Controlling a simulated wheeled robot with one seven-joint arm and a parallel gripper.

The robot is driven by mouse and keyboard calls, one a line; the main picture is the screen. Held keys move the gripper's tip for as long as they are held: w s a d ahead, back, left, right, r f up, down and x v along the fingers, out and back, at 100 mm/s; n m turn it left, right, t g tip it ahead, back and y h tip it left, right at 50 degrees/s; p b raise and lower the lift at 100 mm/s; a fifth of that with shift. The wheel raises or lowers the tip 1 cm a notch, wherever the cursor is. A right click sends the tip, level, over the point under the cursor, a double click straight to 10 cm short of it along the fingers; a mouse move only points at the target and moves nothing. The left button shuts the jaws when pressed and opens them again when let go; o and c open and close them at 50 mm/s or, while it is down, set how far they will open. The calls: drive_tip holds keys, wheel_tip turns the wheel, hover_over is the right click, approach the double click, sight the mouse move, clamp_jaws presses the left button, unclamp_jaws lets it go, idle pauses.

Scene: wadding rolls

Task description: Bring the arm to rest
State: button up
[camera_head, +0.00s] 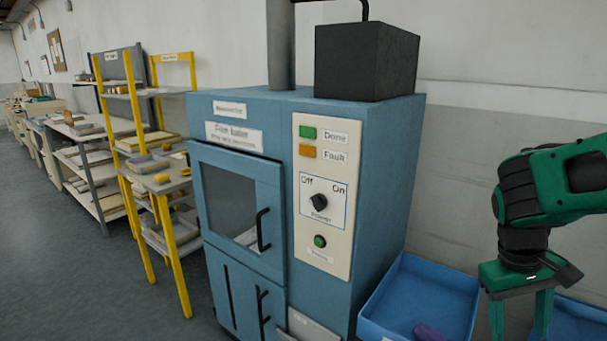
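My arm comes in from the right edge. My gripper (520,318) hangs pointing down at the lower right, in front of the grey wall and near the blue trays. Its two green fingers stand apart with nothing visible between them. The fingertips run to the bottom edge of the picture, so their ends are hidden.
A blue machine (385,190) with a switch panel (322,245) stands in the middle, its door shut. A blue tray (375,300) holding a purple roll (430,333) stands beside it. Another blue tray (592,312) is at right. Yellow-posted shelves (172,250) stand left; the floor there is clear.

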drive_tip(key=s+r+m+t+y, duration=0.1)
drive_tip(key=s+m+y, duration=0.2)
drive_tip(key=s, duration=0.7)
drive_tip(key=shift+s+r+m, duration=0.4)
drive_tip(key=shift+m, duration=1)
drive_tip(key=shift+w+f, duration=0.25)
drive_tip(key=shift+w, duration=0.35)
